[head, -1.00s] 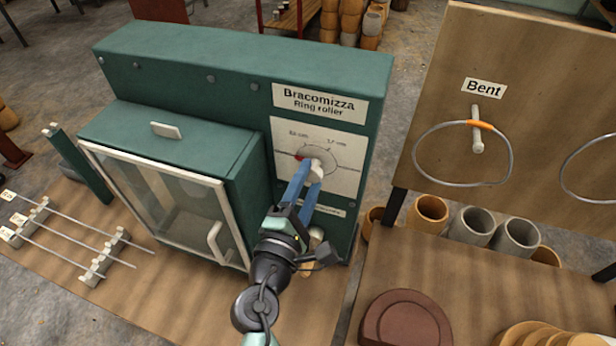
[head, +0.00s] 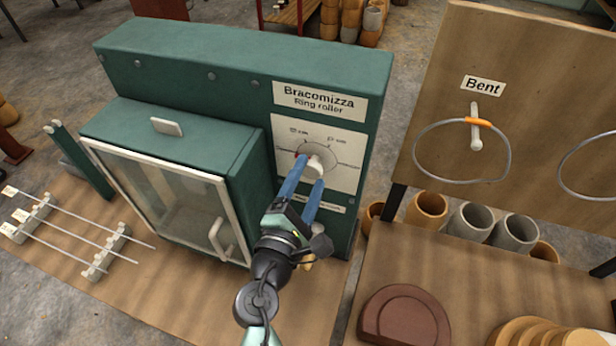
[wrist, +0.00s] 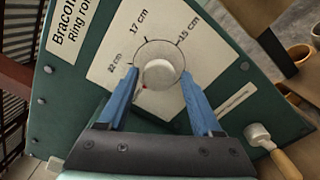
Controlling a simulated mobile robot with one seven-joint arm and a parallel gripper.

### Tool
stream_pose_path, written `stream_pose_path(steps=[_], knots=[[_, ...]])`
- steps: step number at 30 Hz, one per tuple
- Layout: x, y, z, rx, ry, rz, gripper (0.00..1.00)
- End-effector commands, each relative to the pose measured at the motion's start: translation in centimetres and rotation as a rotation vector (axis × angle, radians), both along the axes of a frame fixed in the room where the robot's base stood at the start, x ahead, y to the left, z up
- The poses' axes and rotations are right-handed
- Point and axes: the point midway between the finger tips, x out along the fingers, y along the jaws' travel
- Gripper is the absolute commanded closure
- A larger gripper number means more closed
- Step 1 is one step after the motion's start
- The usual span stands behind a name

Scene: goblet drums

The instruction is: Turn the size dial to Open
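The size dial is a round whitish knob (head: 316,166) on the white panel of the green ring roller (head: 240,58). In the wrist view the knob (wrist: 159,74) sits inside a printed ring with marks reading 22, 17 and 15 cm. A small red mark shows at the knob's lower left, near the left finger. I cannot read an Open label; the fingers cover part of the scale. My gripper (wrist: 160,84) has its two blue fingers spread on either side of the knob, with a visible gap around it. It is open and holds nothing.
A glass-fronted door (head: 180,200) with a white handle is left of my arm. A wooden-handled lever (wrist: 272,150) sticks out below the dial panel. Metal rods rest on a rack (head: 110,250) at left. A board labelled Bent (head: 540,110) stands right.

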Motion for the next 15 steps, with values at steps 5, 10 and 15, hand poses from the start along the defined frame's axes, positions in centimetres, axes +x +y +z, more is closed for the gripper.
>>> stream_pose_path(steps=[5,10,15], knots=[[0.0,0.0,0.1,0.001,-0.002,0.0,0.18],[0.0,0.0,0.1,0.002,-0.002,0.0,0.18],[-1.0,0.4,-0.1,0.004,-0.002,0.001,0.18]])
